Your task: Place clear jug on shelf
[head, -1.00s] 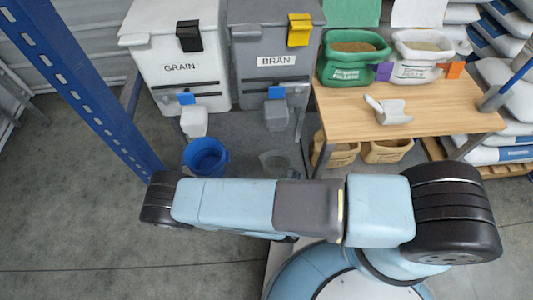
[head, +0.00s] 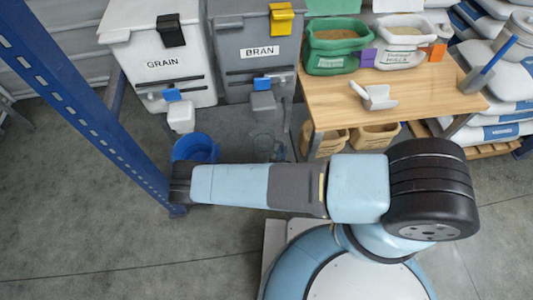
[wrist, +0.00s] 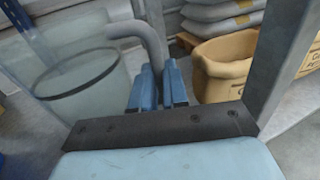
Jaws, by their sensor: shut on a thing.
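The clear jug (wrist: 75,75) fills the left of the wrist view, see-through with a dark ring around it. Its grey curved handle (wrist: 148,33) runs down between the blue fingers of my gripper (wrist: 160,88), which is shut on it. In the head view the jug (head: 266,146) shows faintly just beyond my arm, right of the blue bucket; my gripper is hidden there. A tall blue perforated upright (head: 75,100), perhaps part of the shelf, stands at the left. No shelf board is clearly visible.
A blue bucket (head: 195,148) stands below the white GRAIN bin (head: 160,62) and grey BRAN bin (head: 250,50). A wooden table (head: 420,98) holds green and white sacks and a scoop (head: 374,96). Floor at lower left is clear.

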